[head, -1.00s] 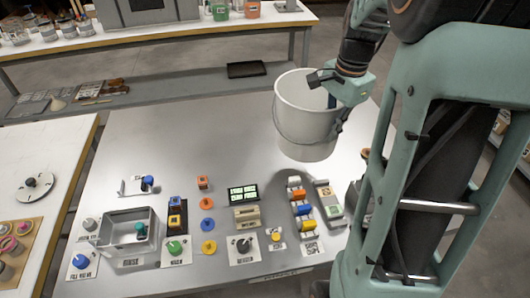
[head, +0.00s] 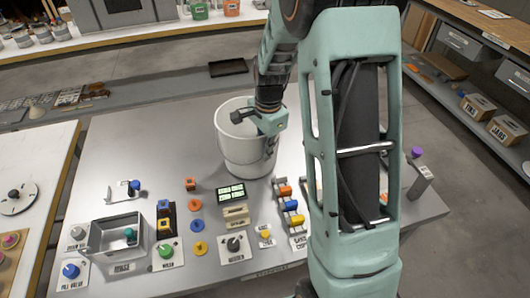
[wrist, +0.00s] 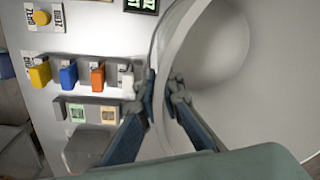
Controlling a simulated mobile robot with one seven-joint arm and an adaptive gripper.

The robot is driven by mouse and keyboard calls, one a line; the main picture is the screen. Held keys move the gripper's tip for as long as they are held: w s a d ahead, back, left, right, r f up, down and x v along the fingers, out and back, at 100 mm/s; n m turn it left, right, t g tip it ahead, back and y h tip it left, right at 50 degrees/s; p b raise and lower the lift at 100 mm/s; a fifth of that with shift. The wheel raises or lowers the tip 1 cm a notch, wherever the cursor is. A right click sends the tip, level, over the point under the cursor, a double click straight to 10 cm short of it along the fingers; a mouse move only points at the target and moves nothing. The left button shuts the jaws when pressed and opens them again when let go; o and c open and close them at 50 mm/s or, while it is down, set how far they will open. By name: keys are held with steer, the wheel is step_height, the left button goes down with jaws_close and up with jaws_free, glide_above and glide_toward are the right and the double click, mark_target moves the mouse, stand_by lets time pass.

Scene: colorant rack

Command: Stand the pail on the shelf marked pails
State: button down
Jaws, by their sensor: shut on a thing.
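A white pail (head: 243,155) with a wire handle is upright over the back middle of the grey table. My gripper (head: 268,122) is shut on its rim on the right side. In the wrist view the two blue-grey fingers (wrist: 160,102) pinch the wall of the pail (wrist: 255,95), one inside and one outside. I cannot tell whether the pail's base touches the table or hangs just above it. No shelf with a readable pails mark shows in these views.
The grey table (head: 130,165) carries a metal basin (head: 117,240), a lit display (head: 230,192) and coloured knobs and levers near the front. Shelving (head: 470,100) with boxes marked TINS (head: 477,106) and JARS (head: 506,130) stands at right, across open floor. My arm hides the table's right part.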

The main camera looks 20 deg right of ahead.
steer(key=shift+f, duration=0.4)
steer(key=shift+f, duration=0.2)
steer(key=c, duration=2.1)
jaws_free()
steer(key=shift+r, duration=0.15)
